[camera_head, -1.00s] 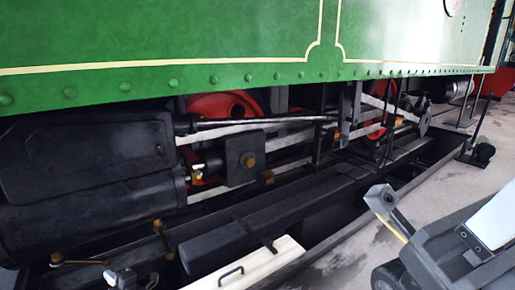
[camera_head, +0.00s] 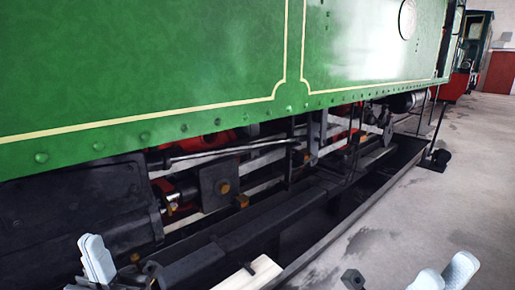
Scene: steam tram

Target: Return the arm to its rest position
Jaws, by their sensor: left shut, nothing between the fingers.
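My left gripper (camera_head: 97,259) shows at the bottom left. Its pale grey fingers are together with nothing between them, in front of the dark running gear. My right gripper (camera_head: 444,272) shows at the bottom right, above the grey floor. Its two pale fingertips show side by side, but its lower part is cut off by the frame edge, so I cannot tell whether it is open. I see nothing held in it. Most of both arms is out of view.
The green steam tram (camera_head: 170,75) fills the upper left. Below it are black running gear (camera_head: 215,185) and red wheel parts. A dark pit edge (camera_head: 335,225) runs beside it. A pale box (camera_head: 250,273) is at the bottom.

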